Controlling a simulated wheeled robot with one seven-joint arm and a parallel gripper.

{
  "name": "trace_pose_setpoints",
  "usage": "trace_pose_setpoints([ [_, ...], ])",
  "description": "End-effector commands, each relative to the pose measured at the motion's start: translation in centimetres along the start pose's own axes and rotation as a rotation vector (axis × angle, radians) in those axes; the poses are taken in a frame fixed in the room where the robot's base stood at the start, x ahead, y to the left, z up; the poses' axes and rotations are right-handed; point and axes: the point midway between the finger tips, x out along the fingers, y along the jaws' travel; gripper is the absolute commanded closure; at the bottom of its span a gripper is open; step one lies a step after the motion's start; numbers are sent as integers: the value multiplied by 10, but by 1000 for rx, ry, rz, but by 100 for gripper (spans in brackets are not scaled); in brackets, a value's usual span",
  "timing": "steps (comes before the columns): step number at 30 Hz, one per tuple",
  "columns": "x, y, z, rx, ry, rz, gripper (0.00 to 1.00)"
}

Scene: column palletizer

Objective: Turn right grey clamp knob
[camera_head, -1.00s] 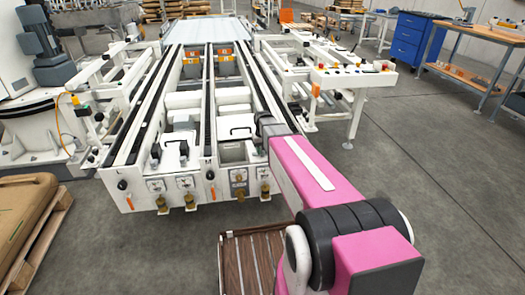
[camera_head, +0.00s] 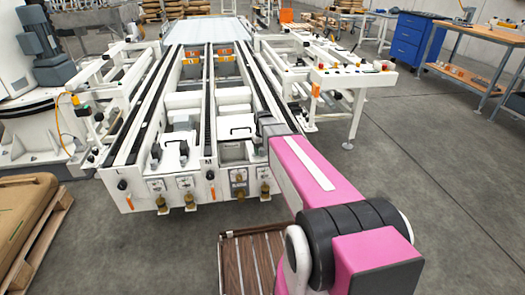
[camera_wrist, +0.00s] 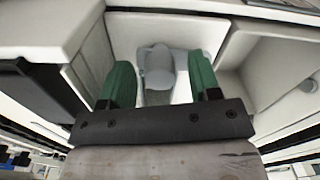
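In the wrist view a light grey knob (camera_wrist: 159,66) with a rounded boss stands in a white recess. My gripper (camera_wrist: 162,80) has its two green fingers apart, one on each side of the knob. Gaps show between the fingers and the knob, so I see no grip on it. In the head view my pink arm reaches over the right part of the white conveyor frame (camera_head: 240,180).
White walls enclose the recess, and a dark rail (camera_wrist: 45,85) runs at left in the wrist view. In the head view a brown slatted pallet (camera_head: 250,262) lies on the floor by my arm. A white control stand (camera_head: 352,80) is at right, with open floor nearby.

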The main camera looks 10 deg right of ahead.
Motion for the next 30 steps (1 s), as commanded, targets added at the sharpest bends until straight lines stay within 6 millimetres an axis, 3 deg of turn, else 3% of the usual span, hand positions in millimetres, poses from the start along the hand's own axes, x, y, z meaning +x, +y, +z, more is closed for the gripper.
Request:
trace_pose_setpoints([
  [11, -6, 0, 0, 1, 0, 0, 44],
  [30, -98, 0, 0, 1, 1, 0, 44],
])
